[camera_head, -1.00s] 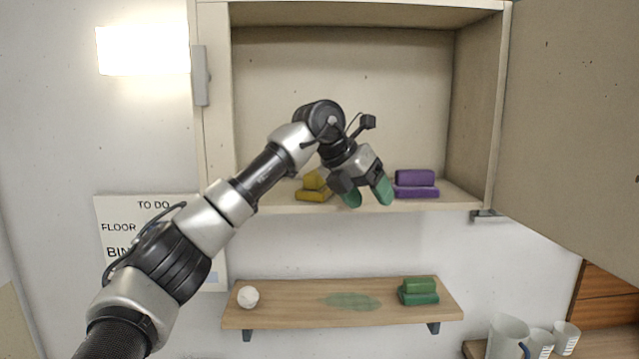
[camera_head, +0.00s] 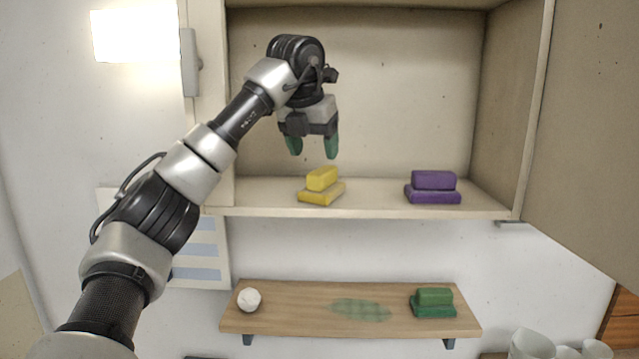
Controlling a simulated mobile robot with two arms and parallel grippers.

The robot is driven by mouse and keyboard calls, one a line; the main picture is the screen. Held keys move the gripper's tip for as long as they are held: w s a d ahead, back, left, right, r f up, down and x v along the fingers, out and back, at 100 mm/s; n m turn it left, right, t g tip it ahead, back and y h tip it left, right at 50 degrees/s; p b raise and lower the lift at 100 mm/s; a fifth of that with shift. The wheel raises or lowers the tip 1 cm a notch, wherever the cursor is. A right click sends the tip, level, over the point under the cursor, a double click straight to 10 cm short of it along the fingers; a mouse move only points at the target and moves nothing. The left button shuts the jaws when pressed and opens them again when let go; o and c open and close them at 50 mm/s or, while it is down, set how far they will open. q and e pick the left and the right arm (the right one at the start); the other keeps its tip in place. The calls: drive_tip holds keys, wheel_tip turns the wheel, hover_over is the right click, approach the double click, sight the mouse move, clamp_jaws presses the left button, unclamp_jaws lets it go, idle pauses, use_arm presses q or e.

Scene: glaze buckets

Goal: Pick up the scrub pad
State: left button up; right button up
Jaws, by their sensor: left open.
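Three two-part blocks look like scrub pads with a grip on top; I cannot tell which one the task means. The yellow pad (camera_head: 321,187) stands on the floor of the open cabinet, left of its middle. The purple pad (camera_head: 433,187) stands on the same cabinet floor to the right. The green pad (camera_head: 433,303) stands at the right of the lower wooden shelf. My left gripper (camera_head: 312,152) hangs fingers down, open and empty, a little above the yellow pad. Its fingertips are green and do not touch the pad. My right gripper is not in view.
The cabinet door (camera_head: 590,130) stands open at the right. The wooden shelf (camera_head: 285,320) below holds a white ball (camera_head: 249,300) and a green smear (camera_head: 360,310). White cups (camera_head: 531,345) stand at bottom right. The cabinet floor between yellow and purple pads is clear.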

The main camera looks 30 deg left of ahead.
sight(322, 170)
use_arm(q)
drive_tip(key=shift+w+d+f+p, duration=0.1)
drive_tip(key=shift+w+f+p, duration=0.7)
drive_tip(key=shift+f, duration=0.4)
drive_tip(key=p+x, duration=0.1)
drive_tip(key=x, duration=0.2)
drive_tip(key=shift+w+f, duration=0.15)
drive_tip(key=shift+w, duration=0.05)
drive_tip(key=shift+s+f, duration=0.1)
drive_tip(key=shift+s, duration=0.15)
drive_tip(key=shift+d, duration=0.1)
drive_tip(key=shift+c, duration=2.4)
drive_tip(key=c, duration=0.5)
drive_tip(key=shift+c, duration=0.2)
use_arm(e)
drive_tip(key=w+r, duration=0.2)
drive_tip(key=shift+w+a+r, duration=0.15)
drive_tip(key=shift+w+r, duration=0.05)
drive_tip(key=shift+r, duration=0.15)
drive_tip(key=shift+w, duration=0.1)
